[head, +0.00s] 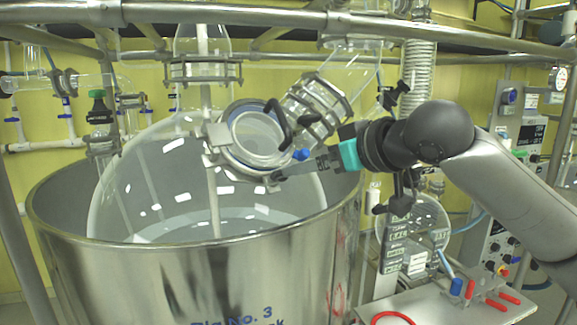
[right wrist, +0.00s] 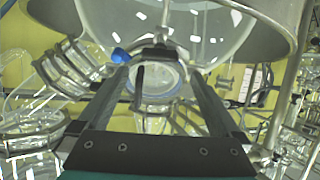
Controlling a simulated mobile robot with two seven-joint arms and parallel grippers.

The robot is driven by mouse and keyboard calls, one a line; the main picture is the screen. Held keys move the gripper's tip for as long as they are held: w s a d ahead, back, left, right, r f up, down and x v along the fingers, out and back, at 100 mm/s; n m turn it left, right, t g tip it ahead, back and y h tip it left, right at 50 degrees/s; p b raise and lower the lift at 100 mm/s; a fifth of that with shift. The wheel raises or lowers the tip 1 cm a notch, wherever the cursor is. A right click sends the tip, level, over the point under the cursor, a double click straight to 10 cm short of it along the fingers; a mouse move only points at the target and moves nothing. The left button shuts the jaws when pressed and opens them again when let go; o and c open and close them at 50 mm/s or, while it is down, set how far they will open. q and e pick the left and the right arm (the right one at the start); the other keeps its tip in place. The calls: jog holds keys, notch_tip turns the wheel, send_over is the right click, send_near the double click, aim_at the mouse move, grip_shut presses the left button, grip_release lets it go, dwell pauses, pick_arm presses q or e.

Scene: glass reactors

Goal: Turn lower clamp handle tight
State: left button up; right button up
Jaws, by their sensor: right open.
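A round glass port with a metal clamp ring (head: 222,138) sits on the front of the large glass vessel (head: 150,180). A blue knob (head: 301,154) is at its lower right, and black curved handles (head: 280,122) are at its upper right. My right gripper (head: 282,172) reaches in from the right, with its tips close to the lower edge of the port. In the right wrist view the gripper (right wrist: 157,76) is open, its fingers on either side of the port. A dark clamp part (right wrist: 158,52) shows near the tips; contact cannot be told. The blue knob (right wrist: 119,55) is beside one fingertip. My left gripper is not in view.
The steel tank (head: 200,270) surrounds the vessel below. A clamped glass side tube (head: 318,100) is close above my right gripper. Metal rails cross the top. A tray with red-handled tools (head: 480,300) and a round flask (head: 415,225) stand at right.

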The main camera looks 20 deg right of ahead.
jog(key=p+x, duration=0.1)
jog(key=x, duration=0.7)
jog(key=shift+w+a, duration=0.1)
jog(key=shift+w, duration=0.2)
jog(key=shift+c, duration=0.4)
jog(key=c, duration=1.1)
